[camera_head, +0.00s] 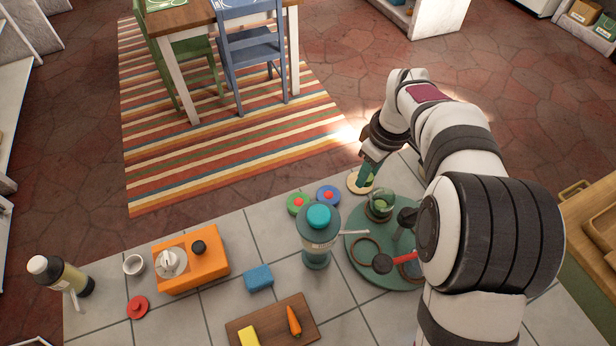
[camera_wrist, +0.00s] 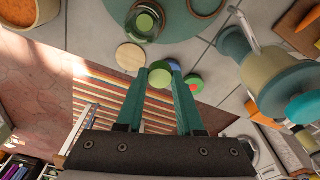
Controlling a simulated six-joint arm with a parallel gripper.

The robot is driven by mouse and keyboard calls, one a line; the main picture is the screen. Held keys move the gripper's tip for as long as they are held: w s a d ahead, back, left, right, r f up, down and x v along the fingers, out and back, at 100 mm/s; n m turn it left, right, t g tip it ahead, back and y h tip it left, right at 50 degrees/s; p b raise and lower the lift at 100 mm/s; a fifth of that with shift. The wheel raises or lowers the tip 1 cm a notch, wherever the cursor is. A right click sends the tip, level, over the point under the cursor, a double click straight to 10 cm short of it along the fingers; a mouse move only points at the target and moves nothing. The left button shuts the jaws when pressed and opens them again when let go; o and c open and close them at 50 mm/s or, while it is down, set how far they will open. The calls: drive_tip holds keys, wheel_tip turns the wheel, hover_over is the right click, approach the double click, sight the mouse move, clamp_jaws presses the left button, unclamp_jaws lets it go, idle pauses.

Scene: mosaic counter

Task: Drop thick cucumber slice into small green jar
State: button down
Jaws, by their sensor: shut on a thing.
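My gripper (camera_head: 366,178) points down near the back edge of the counter, above a round wooden disc. In the wrist view its teal fingers (camera_wrist: 166,68) are shut on a round green cucumber slice (camera_wrist: 160,77). The slice is hidden by the fingers in the head view. The small green glass jar (camera_head: 380,206) stands open on a round green tray (camera_head: 368,270), just beside my gripper in the head view. In the wrist view the jar (camera_wrist: 145,20) is ahead of my fingertips, apart from the held slice. A light green round shape shows inside it.
The round wooden disc (camera_wrist: 130,57) and blue and green lids with red knobs (camera_head: 328,195) (camera_head: 298,203) lie near the tray. A teal-topped bottle (camera_head: 318,240) stands left of it. An orange appliance (camera_head: 195,262), blue sponge (camera_head: 258,279) and cutting board (camera_head: 268,324) are further left.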

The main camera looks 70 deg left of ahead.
drive_tip(key=shift+w+d+f+m, duration=0.45)
drive_tip(key=shift+w+f, duration=0.25)
drive_tip(key=shift+w+d+f+m, duration=0.4)
drive_tip(key=shift+w+d+f, duration=0.05)
drive_tip(key=shift+w+f, duration=0.3)
drive_tip(key=shift+w+d+f+m, duration=0.45)
drive_tip(key=shift+w+f, duration=0.2)
drive_tip(key=shift+f, duration=0.05)
drive_tip(key=shift+f, duration=0.3)
drive_tip(key=shift+c, duration=2.3)
unclamp_jaws()
wheel_tip(320, 180, up, 7)
